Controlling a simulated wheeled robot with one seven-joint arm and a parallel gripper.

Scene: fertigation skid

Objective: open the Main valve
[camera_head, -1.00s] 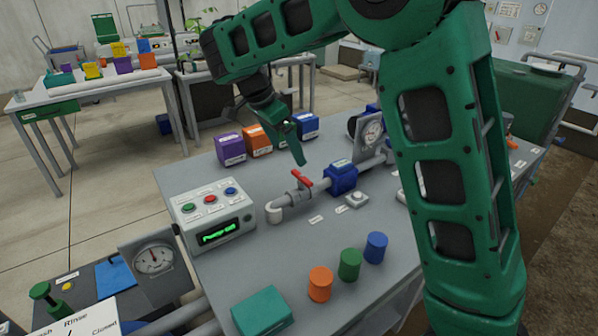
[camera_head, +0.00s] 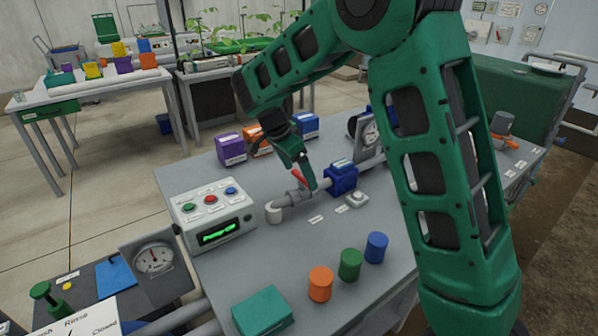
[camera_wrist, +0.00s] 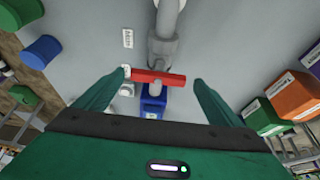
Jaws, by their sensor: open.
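The Main valve has a red lever handle (camera_wrist: 155,78), which lies crosswise to its grey pipe (camera_wrist: 166,20) in the wrist view. A label reading "Main" (camera_wrist: 128,38) is on the table beside the pipe. In the head view the red handle (camera_head: 298,177) is partly hidden by my gripper (camera_head: 306,179). In the wrist view my gripper (camera_wrist: 150,82) is open, with one finger beyond each end of the handle.
A blue block on the pipe (camera_head: 341,179) is close to the right of the valve. A control box (camera_head: 212,215) with buttons and a green display stands at left. Purple (camera_head: 230,148) and orange boxes are behind. Orange, green and blue cylinders (camera_head: 375,247) stand in front.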

